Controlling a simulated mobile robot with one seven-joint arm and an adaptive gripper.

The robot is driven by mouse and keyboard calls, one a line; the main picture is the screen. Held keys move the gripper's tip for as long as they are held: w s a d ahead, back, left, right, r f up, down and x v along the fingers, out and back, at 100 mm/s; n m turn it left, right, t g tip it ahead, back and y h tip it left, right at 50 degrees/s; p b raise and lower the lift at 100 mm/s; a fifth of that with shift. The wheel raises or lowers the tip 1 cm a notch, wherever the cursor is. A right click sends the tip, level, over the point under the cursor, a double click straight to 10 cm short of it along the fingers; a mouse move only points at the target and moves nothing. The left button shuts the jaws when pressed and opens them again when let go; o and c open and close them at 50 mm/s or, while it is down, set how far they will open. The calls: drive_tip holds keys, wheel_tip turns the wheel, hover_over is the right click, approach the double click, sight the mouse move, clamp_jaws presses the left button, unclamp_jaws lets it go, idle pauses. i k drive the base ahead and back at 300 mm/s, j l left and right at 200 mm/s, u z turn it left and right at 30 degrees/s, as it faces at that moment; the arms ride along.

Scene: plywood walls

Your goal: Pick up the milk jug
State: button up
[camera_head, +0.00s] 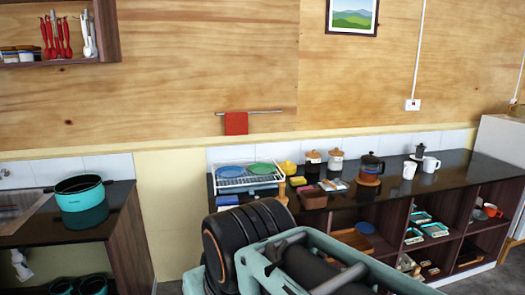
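Two white vessels stand upright on the dark counter (462,168) at the right. The left one (410,169) looks like a small jug, and the right one (431,164) looks like a mug. They are too small for me to tell for sure which is the milk jug. Parts of my own arm fill the bottom centre, in front of the counter and well short of the white vessels. I cannot make out my gripper or its fingertips in this view.
A glass coffee pot (371,165) stands left of the white vessels, and a moka pot (419,152) stands behind them. Farther left are lidded canisters (313,160) and a dish rack (229,182) with plates. The counter right of the vessels is clear.

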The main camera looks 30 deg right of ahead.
sight(429, 163)
drive_tip(key=z, duration=2.25)
drive_tip(key=i+l+z, duration=0.25)
drive_tip(key=i, duration=0.3)
drive_tip(key=i+z, duration=0.3)
drive_tip(key=i, duration=1.4)
drive_tip(key=i+l+u, duration=0.15)
drive_tip(key=i, duration=0.4)
drive_tip(key=i+l+u, duration=0.15)
drive_tip(key=i, duration=0.4)
drive_tip(key=i+l+u, duration=0.15)
drive_tip(key=i+u, duration=0.25)
drive_tip(key=i+l+u, duration=0.2)
drive_tip(key=u, duration=0.25)
drive_tip(key=i+l, duration=0.05)
